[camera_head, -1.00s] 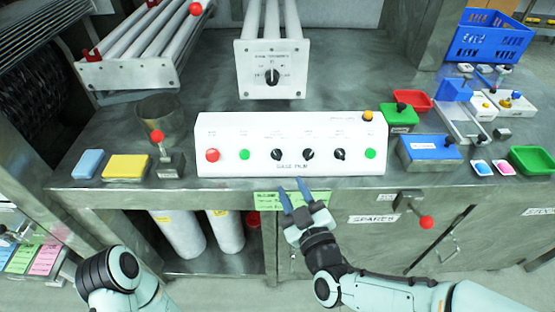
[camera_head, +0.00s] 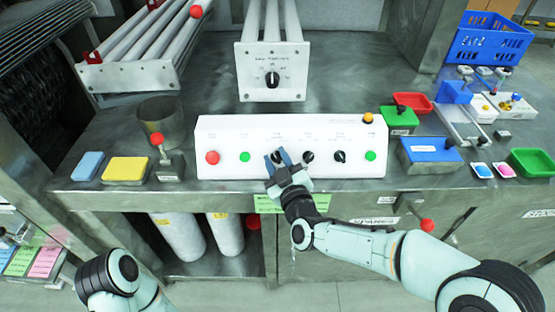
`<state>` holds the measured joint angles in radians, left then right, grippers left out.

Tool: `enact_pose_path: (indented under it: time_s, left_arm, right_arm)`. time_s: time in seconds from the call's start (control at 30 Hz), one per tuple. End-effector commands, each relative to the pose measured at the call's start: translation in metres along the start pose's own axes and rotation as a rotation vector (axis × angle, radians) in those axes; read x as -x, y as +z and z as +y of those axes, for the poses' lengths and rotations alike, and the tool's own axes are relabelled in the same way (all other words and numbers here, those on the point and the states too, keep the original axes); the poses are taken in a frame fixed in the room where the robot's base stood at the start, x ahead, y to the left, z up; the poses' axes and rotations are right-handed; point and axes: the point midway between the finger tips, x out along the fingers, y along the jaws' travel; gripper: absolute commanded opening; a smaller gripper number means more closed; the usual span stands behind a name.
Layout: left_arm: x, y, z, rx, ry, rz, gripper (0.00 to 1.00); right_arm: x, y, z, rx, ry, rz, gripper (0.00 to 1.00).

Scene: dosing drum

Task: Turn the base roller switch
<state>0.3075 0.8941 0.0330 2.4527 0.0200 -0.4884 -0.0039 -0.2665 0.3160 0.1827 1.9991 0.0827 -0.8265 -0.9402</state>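A white control box (camera_head: 225,130) stands at the front of the bench with a red button (camera_head: 212,157), green buttons and black rotary knobs along its face. My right gripper (camera_head: 277,158) is at the leftmost black knob (camera_head: 277,155), its two blue fingers apart on either side of it; I cannot tell if they touch it. The middle knob (camera_head: 308,156) and right knob (camera_head: 340,156) are uncovered. Another black knob (camera_head: 272,80) sits on the white end plate (camera_head: 290,60) of the rollers behind. The small labels are unreadable. My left gripper is out of view.
A metal cup (camera_head: 160,118) and a red-topped lever (camera_head: 170,165) stand left of the box, beside yellow (camera_head: 126,170) and blue (camera_head: 88,165) blocks. Green, red and blue trays lie to the right. A red-knobbed handle (camera_head: 427,225) sticks out below the bench edge.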

Motion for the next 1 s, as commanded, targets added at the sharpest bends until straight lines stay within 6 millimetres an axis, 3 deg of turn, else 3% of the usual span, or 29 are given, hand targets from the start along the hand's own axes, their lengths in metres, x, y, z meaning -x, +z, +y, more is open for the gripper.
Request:
enact_pose_path:
  time_s: [0.03,0.1,0.57,1.0]
  left_arm:
    - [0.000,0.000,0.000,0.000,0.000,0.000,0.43]
    - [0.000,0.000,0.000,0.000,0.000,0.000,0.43]
    - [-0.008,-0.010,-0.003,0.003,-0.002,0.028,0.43]
    - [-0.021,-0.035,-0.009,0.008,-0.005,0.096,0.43]
  right_arm:
    - [0.000,0.000,0.000,0.000,0.000,0.000,0.14]
    - [0.000,0.000,0.000,0.000,0.000,0.000,0.00]
    - [0.000,0.001,-0.002,-0.074,0.058,0.001,0.00]
    - [0.000,0.000,-0.004,-0.367,0.294,0.000,0.00]
